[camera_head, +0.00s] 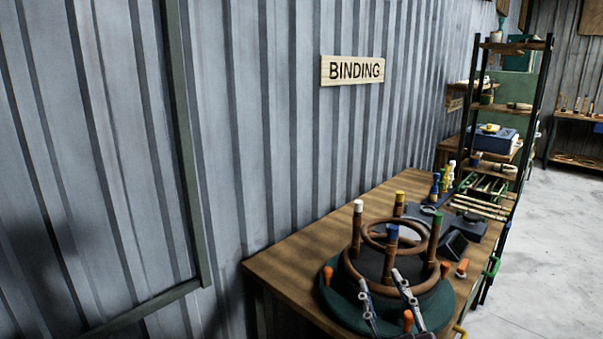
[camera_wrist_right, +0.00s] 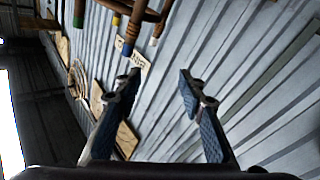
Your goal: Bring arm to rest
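My right gripper (camera_head: 379,280) is low in the head view, its two fingers apart in front of the rattan frame. The right wrist view shows the same gripper (camera_wrist_right: 159,75) with a wide empty gap between its fingers. The brown rattan frame (camera_head: 350,268) has rings and upright posts with white, yellow, blue and green tops. It sits on a round dark green base (camera_head: 340,308) on the bench. Its posts also show in the wrist view (camera_wrist_right: 136,35), beyond the fingers. I cannot tell from the head view how far the fingers are from the frame. My left gripper is not in view.
The wooden bench (camera_head: 290,268) runs along a corrugated metal wall under a BINDING sign (camera_head: 352,70). Orange-handled pieces (camera_head: 328,276) surround the base. Small bottles (camera_head: 435,186) and dark boxes stand behind. A tall shelf (camera_head: 514,105) is at right; floor beyond (camera_head: 550,240) is clear.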

